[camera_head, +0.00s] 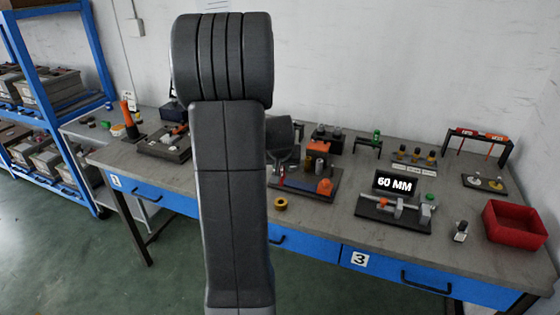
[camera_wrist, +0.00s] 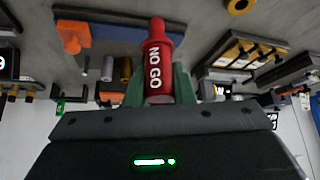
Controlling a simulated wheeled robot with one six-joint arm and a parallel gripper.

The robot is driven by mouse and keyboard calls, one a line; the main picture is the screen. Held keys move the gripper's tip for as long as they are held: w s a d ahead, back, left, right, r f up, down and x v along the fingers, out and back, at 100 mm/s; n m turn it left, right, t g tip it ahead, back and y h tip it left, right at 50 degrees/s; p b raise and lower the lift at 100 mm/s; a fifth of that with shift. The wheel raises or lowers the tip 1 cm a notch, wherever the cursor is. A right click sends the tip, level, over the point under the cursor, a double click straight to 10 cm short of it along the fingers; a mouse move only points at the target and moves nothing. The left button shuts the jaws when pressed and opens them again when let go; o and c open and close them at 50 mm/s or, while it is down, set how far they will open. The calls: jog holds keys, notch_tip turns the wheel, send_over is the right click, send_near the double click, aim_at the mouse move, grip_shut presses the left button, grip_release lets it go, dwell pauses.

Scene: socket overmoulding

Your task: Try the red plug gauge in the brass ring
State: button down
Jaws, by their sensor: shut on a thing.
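My gripper (camera_wrist: 159,82) is shut on the red plug gauge (camera_wrist: 156,52), which has white NO GO lettering. The gauge sits between the two green fingers and its narrower end points away from the palm. The brass ring (camera_head: 280,204) lies flat on the grey bench near its front edge, just right of my arm. It also shows at the top right of the wrist view (camera_wrist: 240,5), apart from the gauge. In the head view my arm hides most of the gripper.
Behind the ring stands a dark fixture plate (camera_head: 312,192) with an orange part (camera_head: 325,186). To the right are a measuring stand with a 60 MM display (camera_head: 394,183) and a red bin (camera_head: 515,224). The bench just around the ring is clear.

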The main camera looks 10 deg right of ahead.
jog(key=shift+f, duration=0.1)
dwell(0.3)
jog(key=b, duration=0.6)
send_over(281, 200)
jog(key=shift+w+f, duration=0.1)
jog(key=shift+f, duration=2.95)
jog(key=shift+b, duration=0.45)
jog(key=shift+f+b, duration=0.35)
jog(key=shift+f, duration=0.05)
jog(key=shift+r, duration=0.2)
jog(key=shift+r, duration=0.25)
dwell(1.8)
jog(key=shift+f+b, duration=0.35)
dwell(0.4)
